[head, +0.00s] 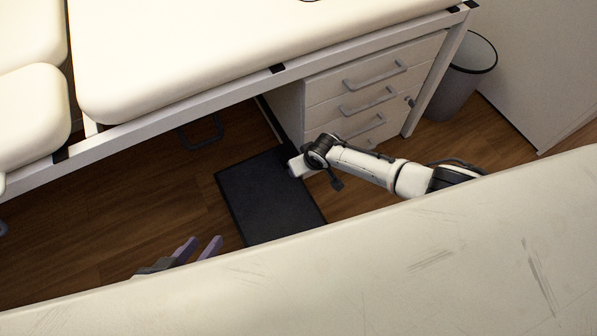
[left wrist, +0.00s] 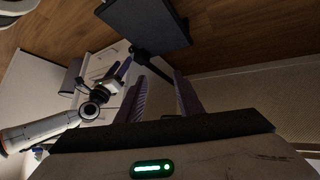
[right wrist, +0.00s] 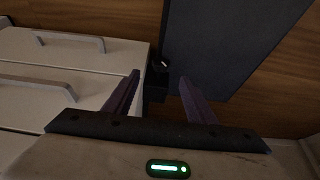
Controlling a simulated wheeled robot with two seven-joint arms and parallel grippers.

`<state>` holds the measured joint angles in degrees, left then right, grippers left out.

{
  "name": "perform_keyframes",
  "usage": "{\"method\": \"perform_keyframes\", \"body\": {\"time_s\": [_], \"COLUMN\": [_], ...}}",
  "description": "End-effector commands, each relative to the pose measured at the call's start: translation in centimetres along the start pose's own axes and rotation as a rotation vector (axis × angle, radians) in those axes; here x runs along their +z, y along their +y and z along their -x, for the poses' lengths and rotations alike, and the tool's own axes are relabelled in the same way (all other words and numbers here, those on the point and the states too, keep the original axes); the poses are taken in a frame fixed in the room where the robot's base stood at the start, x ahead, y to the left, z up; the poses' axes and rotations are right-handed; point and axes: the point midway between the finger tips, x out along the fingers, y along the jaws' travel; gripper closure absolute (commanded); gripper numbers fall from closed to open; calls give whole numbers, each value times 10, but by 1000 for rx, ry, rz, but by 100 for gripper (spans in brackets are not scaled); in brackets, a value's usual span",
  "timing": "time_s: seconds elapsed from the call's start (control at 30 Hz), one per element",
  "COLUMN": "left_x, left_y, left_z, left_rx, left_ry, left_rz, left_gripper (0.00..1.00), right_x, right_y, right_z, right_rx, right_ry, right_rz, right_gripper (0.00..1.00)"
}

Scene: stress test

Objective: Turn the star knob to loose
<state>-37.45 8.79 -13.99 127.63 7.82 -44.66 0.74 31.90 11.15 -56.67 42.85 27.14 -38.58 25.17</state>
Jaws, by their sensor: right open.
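A small dark knob-like part (right wrist: 160,65) with a white mark sits on a black block (right wrist: 156,88) at the edge of a dark flat panel (right wrist: 225,40) in the right wrist view. I cannot make out its star shape or which way it is set. My right gripper (right wrist: 160,77) is open, its purple fingers apart, and the knob shows between the fingertips; I cannot tell if they touch it. In the head view my right arm hides the knob. My left gripper (head: 199,244) is open and empty at lower left, away from the panel (head: 265,200).
A white drawer cabinet (head: 352,88) with grey handles stands close behind my right arm. A cream padded couch (head: 180,50) on a white frame is above. A grey bin (head: 462,80) stands at right. Wooden floor (head: 110,215) is open at left.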

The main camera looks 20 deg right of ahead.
Motion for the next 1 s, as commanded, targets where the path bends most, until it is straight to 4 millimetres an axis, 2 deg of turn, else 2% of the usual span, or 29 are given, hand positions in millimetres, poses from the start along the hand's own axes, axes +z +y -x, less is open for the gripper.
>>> {"method": "perform_keyframes", "body": {"time_s": [0.03,0.27,0.5,0.7,1.0], "left_x": [1,11,-14,-28,-32], "left_y": [1,15,37,47,50], "left_z": [-9,-31,-23,-15,-11], "left_rx": [11,81,165,206,218], "left_ry": [-5,-94,36,96,111], "left_rz": [-9,-66,-13,9,16], "left_gripper": [67,67,67,67,67], "right_x": [2,3,2,1,0], "right_y": [0,-1,-1,-1,-2], "right_z": [-12,-51,-81,-91,-92], "right_rx": [0,0,-1,-1,-2], "right_ry": [0,0,0,0,0], "right_rz": [1,2,1,1,2], "right_gripper": [49,49,49,49,49]}}
